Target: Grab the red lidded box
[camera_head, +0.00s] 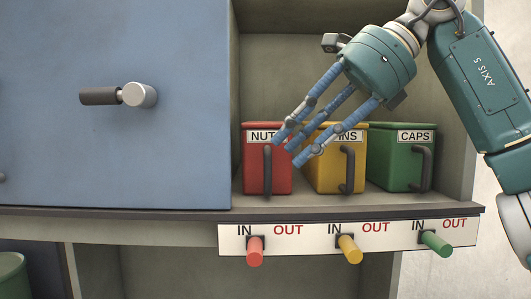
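The red lidded box (254,173) stands on a shelf, leftmost of three boxes in the compartment. Its white label reads "NUT", with the rest covered by a finger, and a dark vertical handle (267,170) is on its front. My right gripper (287,151) comes in from the upper right, with its blue fingers extended and spread apart. The fingertips overlap the red box's upper right corner and the yellow box in the picture. I see nothing between the fingers; whether they touch the box cannot be told. My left gripper is not in view.
A yellow box (325,180) and a green box (394,162) labelled "CAPS" stand to the right. A blue panel (160,160) with a handle (120,96) is at left. Below the shelf edge, a white IN/OUT strip carries red (255,252), yellow (350,250) and green knobs (437,243).

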